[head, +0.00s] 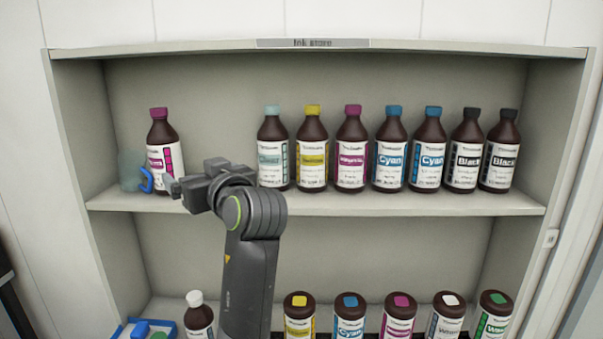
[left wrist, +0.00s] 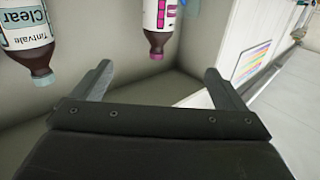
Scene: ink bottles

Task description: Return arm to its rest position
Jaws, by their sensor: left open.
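My left gripper (head: 172,187) reaches in from below in the head view, just right of a magenta-capped bottle (head: 160,138) on the upper shelf (head: 330,205). In the left wrist view the jaws of the gripper (left wrist: 158,70) are spread apart with nothing between them. There the magenta-capped bottle (left wrist: 157,25) appears upside down beyond the fingertips, apart from them. A Clear bottle (left wrist: 27,38) shows at the upper left. My right gripper is not in view.
A row of bottles, Clear (head: 272,150) through Black (head: 500,152), stands right of my arm. A translucent teal item (head: 131,171) and a blue piece (head: 147,180) sit by the magenta-capped bottle. Several bottles and a blue tray (head: 168,327) are below.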

